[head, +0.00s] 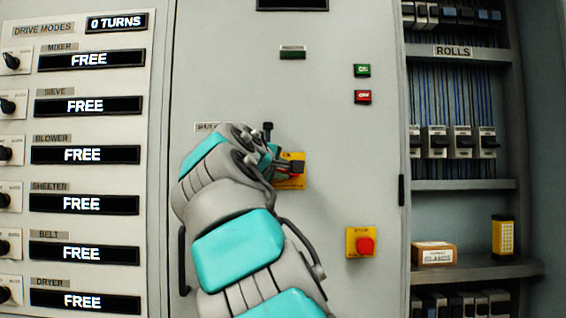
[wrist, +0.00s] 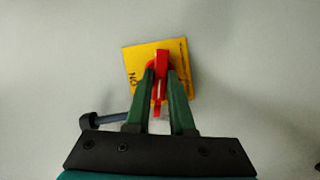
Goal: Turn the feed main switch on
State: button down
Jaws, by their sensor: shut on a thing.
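The feed main switch is a red handle (wrist: 161,68) on a yellow plate (wrist: 133,58), mounted on the grey cabinet door. In the wrist view the word ON is on the plate's left side, and the plate looks slightly tilted in the picture. My gripper (wrist: 161,90) has its two green fingers shut on the red handle. In the head view the yellow plate (head: 290,183) shows just right of my gripper (head: 285,170), which hides part of it. My arm covers the door below and left of it.
A red emergency stop button (head: 365,245) on a yellow plate sits lower right on the door. Green (head: 362,70) and red (head: 362,97) push buttons are above. A dark lever (wrist: 98,122) juts out beside my fingers. Drive mode displays (head: 86,154) reading FREE are at left; open shelves (head: 463,185) at right.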

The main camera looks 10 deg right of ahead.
jog(key=m+y+p, duration=0.1)
jog(key=m, duration=0.2)
jog(key=shift+r+g+p, duration=0.2)
jog(key=shift+g+p, duration=0.15)
jog(key=shift+g, duration=0.05)
jog(key=shift+d+r+m+y, duration=0.1)
jog(key=shift+d+m+y, duration=0.15)
jog(key=shift+m+y, duration=1.45)
jog(key=shift+d+m+y, duration=0.2)
jog(key=shift+m+y, duration=0.9)
jog(key=shift+m, duration=1.1)
jog(key=c, duration=0.8)
grip_release()
jog(key=shift+s+r, duration=0.1)
jog(key=shift+s, duration=0.05)
